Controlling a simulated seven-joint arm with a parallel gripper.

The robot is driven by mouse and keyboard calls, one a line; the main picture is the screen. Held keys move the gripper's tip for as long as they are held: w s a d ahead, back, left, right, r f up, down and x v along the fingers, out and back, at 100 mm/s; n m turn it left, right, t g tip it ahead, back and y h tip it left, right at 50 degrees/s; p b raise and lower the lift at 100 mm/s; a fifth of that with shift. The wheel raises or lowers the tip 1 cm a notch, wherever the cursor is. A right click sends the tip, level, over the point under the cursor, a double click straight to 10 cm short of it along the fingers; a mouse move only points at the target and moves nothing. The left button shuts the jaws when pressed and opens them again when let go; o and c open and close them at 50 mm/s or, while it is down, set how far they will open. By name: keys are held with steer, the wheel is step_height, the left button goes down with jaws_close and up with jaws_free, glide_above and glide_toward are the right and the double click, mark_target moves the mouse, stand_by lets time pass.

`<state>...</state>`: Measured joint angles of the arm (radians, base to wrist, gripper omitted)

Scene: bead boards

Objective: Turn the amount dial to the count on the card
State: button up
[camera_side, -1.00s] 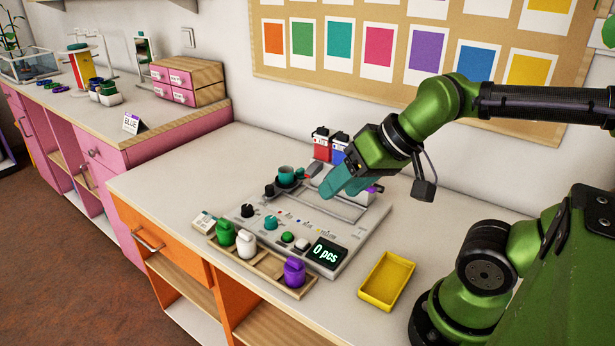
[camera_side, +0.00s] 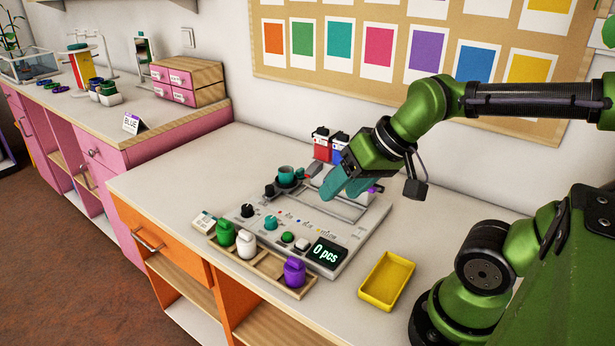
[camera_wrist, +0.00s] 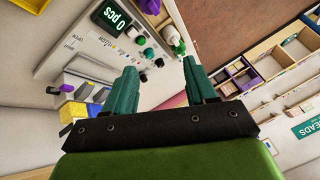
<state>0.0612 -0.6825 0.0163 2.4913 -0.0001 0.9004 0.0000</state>
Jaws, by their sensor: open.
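The grey bead board (camera_side: 350,242) lies on the near table, with a display (camera_side: 326,253) reading "0 pcs". On its front panel are a black knob (camera_side: 247,210), a teal knob (camera_side: 271,222), a green button (camera_side: 287,237) and a pale button (camera_side: 302,243). I cannot tell from the labels which knob is the amount dial. A small white card or box (camera_side: 204,220) stands at the board's left; its print is too small to read. My gripper (camera_side: 335,192) is open and empty, above the back of the board; it also shows in the wrist view (camera_wrist: 160,66).
A wooden tray (camera_side: 264,268) in front of the board holds green, white and purple bottles (camera_side: 294,270). Red and blue bottles (camera_side: 321,143) stand behind. A teal cup (camera_side: 286,173) sits at the board's back left. A yellow tray (camera_side: 386,280) lies right. A "BLUE" card (camera_side: 134,124) stands on the pink counter.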

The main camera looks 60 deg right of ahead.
steer(key=w+d+f+g+h, duration=0.1)
steer(key=w+d+f+g, duration=0.15)
steer(key=w, duration=0.45)
steer(key=n+y, duration=0.1)
steer(key=n, duration=0.9)
glide_toward(247, 207)
steer(key=x, duration=0.8)
steer(key=shift+w+f, duration=0.2)
steer(key=shift+f, duration=0.1)
steer(key=c, duration=1)
steer(key=shift+c, duration=0.2)
